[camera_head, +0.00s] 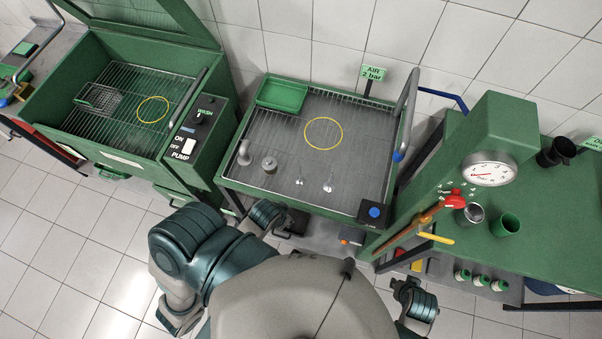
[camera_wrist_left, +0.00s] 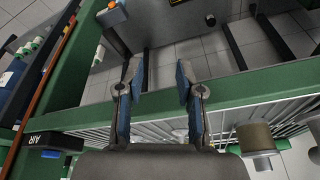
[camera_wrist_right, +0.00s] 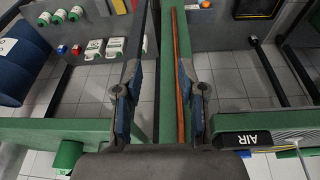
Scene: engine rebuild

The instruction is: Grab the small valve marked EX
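Two small silvery valves stand on the wire rack of the green-framed tray in the head view: a left one (camera_head: 299,181) and a slightly bigger-looking right one (camera_head: 328,187). Their markings are too small to read, so I cannot tell which is EX. My left gripper (camera_wrist_left: 160,70) is open and empty in its wrist view, over the tray's front edge. My right gripper (camera_wrist_right: 159,72) is open and empty in its wrist view, in front of the green press stand, away from the valves.
A green bin (camera_head: 282,95) sits at the tray's back left, and a yellow ring (camera_head: 323,133) marks clear rack. The press with its gauge (camera_head: 489,169) stands right; the wash cabinet (camera_head: 109,155) stands left.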

